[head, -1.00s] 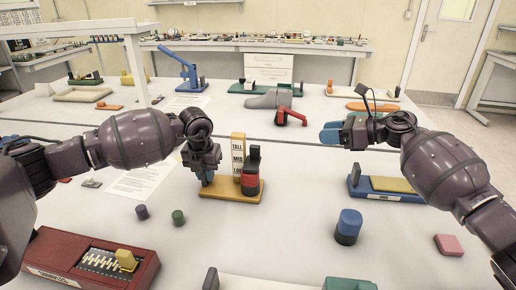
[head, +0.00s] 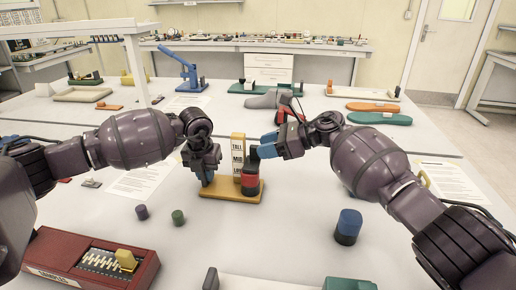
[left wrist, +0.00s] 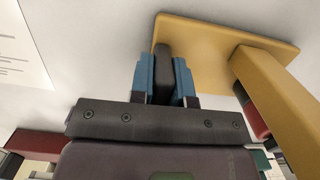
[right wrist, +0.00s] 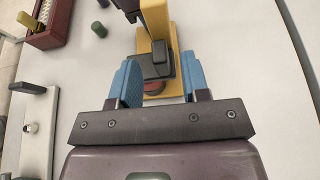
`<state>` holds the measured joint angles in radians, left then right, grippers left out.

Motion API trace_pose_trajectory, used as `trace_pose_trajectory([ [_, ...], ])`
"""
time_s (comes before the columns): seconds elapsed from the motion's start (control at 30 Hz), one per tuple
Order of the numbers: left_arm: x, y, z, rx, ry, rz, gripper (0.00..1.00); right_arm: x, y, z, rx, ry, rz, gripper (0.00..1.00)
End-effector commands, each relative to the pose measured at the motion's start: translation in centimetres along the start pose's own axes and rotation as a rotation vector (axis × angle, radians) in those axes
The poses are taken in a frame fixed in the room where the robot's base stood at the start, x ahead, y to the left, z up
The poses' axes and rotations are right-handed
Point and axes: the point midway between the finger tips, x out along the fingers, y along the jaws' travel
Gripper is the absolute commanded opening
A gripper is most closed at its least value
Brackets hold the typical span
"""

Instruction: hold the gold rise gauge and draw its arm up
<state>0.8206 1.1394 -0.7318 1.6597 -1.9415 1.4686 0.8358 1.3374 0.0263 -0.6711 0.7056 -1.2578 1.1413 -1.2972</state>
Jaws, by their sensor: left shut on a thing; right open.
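The gold rise gauge (head: 230,194) stands upright on the table, with a flat gold base and a post (head: 238,145) marked TALL and MID. A red and black cylinder stands on the base, with a dark block (head: 252,156) above it by the post; the block also shows in the right wrist view (right wrist: 157,66). My left gripper (head: 206,178) is shut on a dark upright grip (left wrist: 163,72) at the left end of the base. My right gripper (head: 262,148) is open, its blue fingers (right wrist: 160,80) on either side of the dark block and slightly short of it.
A blue and black cylinder (head: 348,226) stands to the right. Two small cylinders, purple (head: 141,212) and green (head: 178,217), stand to the left. A red box (head: 90,262) is at the front left.

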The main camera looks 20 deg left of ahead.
Motion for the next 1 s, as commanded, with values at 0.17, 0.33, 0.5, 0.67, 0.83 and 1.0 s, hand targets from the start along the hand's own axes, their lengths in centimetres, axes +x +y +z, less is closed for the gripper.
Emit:
trace_pose_trajectory([
  [0.17,0.0,0.0,0.0,0.000,0.001,0.000,0.00,1.9,-0.1,0.1,0.001,-0.002,-0.001,0.43],
  [0.33,0.0,0.0,0.0,0.000,0.000,0.000,0.00,2.6,-0.1,0.0,0.001,-0.001,-0.002,0.43],
  [0.5,0.0,0.0,0.0,0.000,0.000,0.000,0.00,2.7,-0.1,0.0,0.001,-0.001,-0.002,0.43],
  [0.67,0.0,0.0,0.0,0.000,0.000,0.000,0.00,2.6,-0.1,0.0,0.001,-0.001,-0.002,0.36],
  [0.83,0.0,0.0,0.0,0.000,0.000,0.000,0.00,2.6,-0.1,0.0,0.001,-0.001,-0.002,0.10],
  [1.0,0.0,0.0,0.0,0.000,0.000,0.000,0.00,2.6,-0.1,0.0,0.001,-0.001,-0.002,0.00],
])
